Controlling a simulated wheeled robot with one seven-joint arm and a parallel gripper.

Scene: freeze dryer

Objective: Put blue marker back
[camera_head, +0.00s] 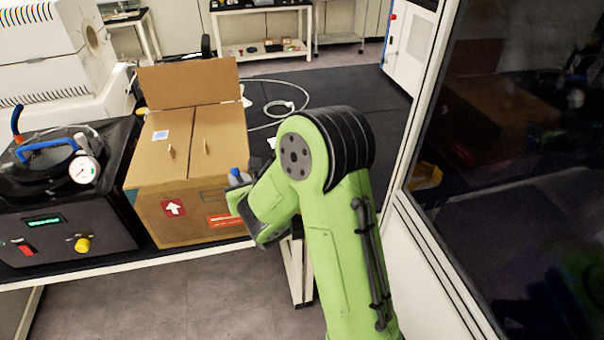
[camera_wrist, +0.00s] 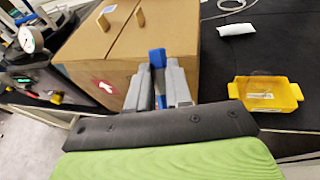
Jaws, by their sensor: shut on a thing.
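The blue marker (camera_wrist: 157,59) shows in the wrist view, its blue end standing up between the two grey fingers of my gripper (camera_wrist: 158,82). My gripper is shut on it, and the fingers hide most of the marker's body. The cardboard box lies just behind the marker in that view; I cannot tell whether they touch. In the head view a small blue tip (camera_head: 236,174) shows by the box's right side, and my green arm hides most of my gripper.
The cardboard box (camera_head: 217,150) stands on the black table, its back flap raised. A yellow tray (camera_wrist: 268,105) and a white packet (camera_wrist: 236,30) lie to its right. A black machine with a gauge (camera_head: 84,170) stands left. A glass-panelled frame (camera_head: 408,190) borders my arm's right.

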